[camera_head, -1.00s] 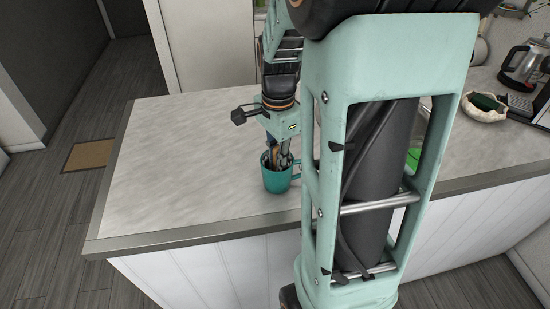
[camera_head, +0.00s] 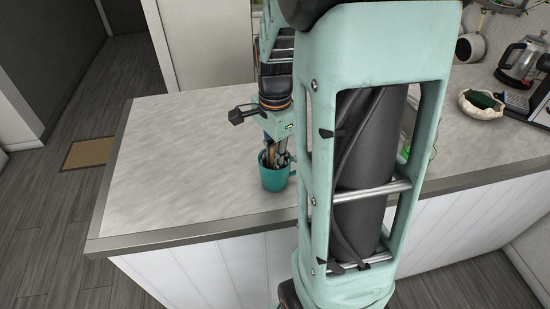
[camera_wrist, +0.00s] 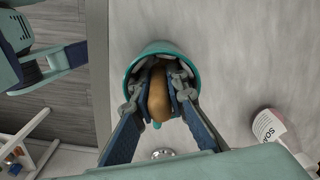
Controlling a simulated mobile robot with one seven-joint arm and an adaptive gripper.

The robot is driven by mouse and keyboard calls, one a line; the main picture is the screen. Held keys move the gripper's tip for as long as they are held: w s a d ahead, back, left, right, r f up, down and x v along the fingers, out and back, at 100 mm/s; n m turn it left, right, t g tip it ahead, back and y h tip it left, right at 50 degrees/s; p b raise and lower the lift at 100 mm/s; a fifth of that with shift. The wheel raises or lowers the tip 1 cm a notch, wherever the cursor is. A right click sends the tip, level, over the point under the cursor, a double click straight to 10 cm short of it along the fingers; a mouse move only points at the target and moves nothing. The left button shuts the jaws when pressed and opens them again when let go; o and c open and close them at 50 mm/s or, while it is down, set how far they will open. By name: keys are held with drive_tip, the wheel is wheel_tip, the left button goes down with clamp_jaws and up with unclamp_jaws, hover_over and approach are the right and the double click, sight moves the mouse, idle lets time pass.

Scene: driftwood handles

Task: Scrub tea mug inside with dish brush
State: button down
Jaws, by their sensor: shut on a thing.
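The teal tea mug (camera_head: 272,180) stands upright on the counter, near its front edge. It also shows in the wrist view, where its rim (camera_wrist: 193,66) rings my fingers. My gripper (camera_head: 277,157) points down into the mug's mouth. In the wrist view my gripper (camera_wrist: 158,95) is shut on a brown, rounded handle, which looks like the dish brush (camera_wrist: 158,97). The brush's head is hidden below the fingers, inside the mug.
The pale counter (camera_head: 180,160) is clear left of the mug. A bottle with a "SOAP" label (camera_wrist: 272,130) is near the mug in the wrist view. A white bowl (camera_head: 481,104) and a kettle (camera_head: 522,60) stand at the far right. My arm hides the counter's middle.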

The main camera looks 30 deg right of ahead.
drive_tip(key=shift+d, duration=0.35)
drive_tip(key=shift+w+a+p, duration=0.1)
drive_tip(key=shift+w+p, duration=0.2)
drive_tip(key=shift+p, duration=0.1)
drive_tip(key=shift+a, duration=0.2)
drive_tip(key=shift+s, duration=0.3)
drive_tip(key=shift+s+d+p, duration=0.1)
drive_tip(key=shift+d+p, duration=0.15)
drive_tip(key=shift+p, duration=0.05)
drive_tip(key=shift+d, duration=0.1)
drive_tip(key=shift+w, duration=0.3)
drive_tip(key=shift+w+a+p, duration=0.1)
drive_tip(key=shift+a+p, duration=0.2)
drive_tip(key=shift+p, duration=0.05)
drive_tip(key=shift+s, duration=0.35)
